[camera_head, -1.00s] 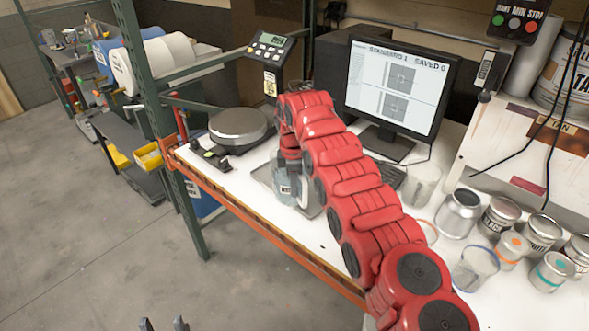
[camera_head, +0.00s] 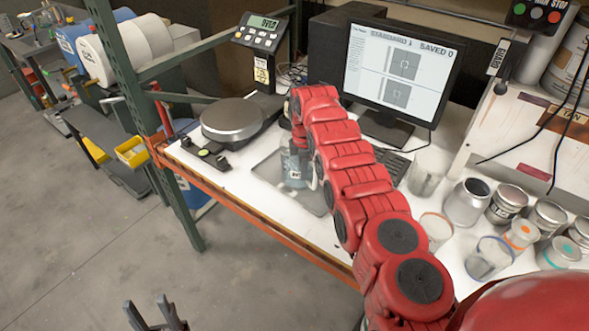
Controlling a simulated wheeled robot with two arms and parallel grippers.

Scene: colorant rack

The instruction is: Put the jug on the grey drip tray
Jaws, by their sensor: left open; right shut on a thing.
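The jug (camera_head: 294,172), clear with a bluish tint and a small label, is upright in the middle of the head view. The grey drip tray (camera_head: 266,172) lies flat on the white bench under and around it. The jug is within the tray's outline; I cannot tell whether its base touches the tray. My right gripper (camera_head: 298,147) is shut on the jug, at its upper part, with its fingers mostly hidden by the red arm. My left gripper (camera_head: 147,303) is open and empty, low at the bottom left, away from the bench over the floor.
A scale (camera_head: 232,121) stands left of the tray, with its display (camera_head: 262,32) behind. A monitor (camera_head: 400,68) and keyboard (camera_head: 392,164) are behind the arm. Several cans and clear cups, including an open metal can (camera_head: 466,203), crowd the right. An orange bench edge (camera_head: 240,212) runs in front.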

